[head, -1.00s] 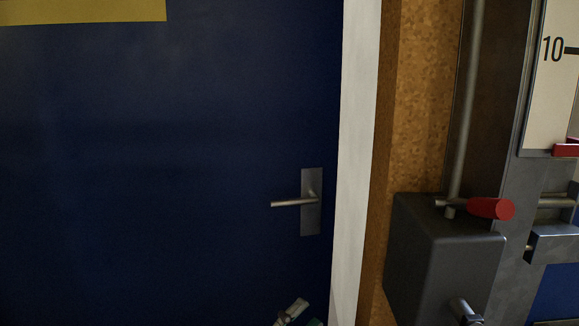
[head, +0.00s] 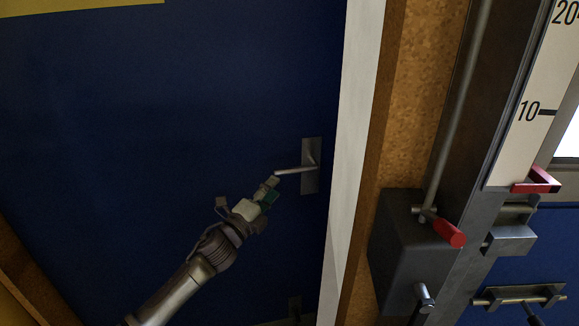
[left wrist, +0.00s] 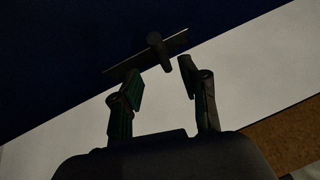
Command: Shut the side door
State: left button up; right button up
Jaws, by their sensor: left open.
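The side door (head: 180,110) is a dark blue panel filling the left and middle of the head view. Its silver lever handle (head: 297,170) sits on a metal plate near the door's right edge, level or nearly so. My left gripper (head: 270,190) is just below and left of the lever's free end. In the left wrist view, the open fingers (left wrist: 158,78) have the handle (left wrist: 155,45) just beyond their tips, with nothing between them. I cannot tell whether a finger touches the lever. My right gripper is not in view.
A white frame strip (head: 350,150) and a cork-like brown panel (head: 403,120) stand right of the door. Further right are a grey box (head: 400,250), a red-tipped lever (head: 449,233) and a scale (head: 535,105) marked 10 and 20. A yellow strip (head: 80,5) shows at top left.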

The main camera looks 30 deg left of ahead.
aim_at(287, 173)
pick_arm(q)
jog(key=w, duration=0.3)
jog(key=w+r+p, duration=0.1)
jog(key=w, duration=0.2)
jog(key=w+d, duration=0.1)
jog(key=w, duration=0.2)
jog(key=shift+r+p, duration=0.15)
jog(key=shift+p, duration=0.15)
grip_shut()
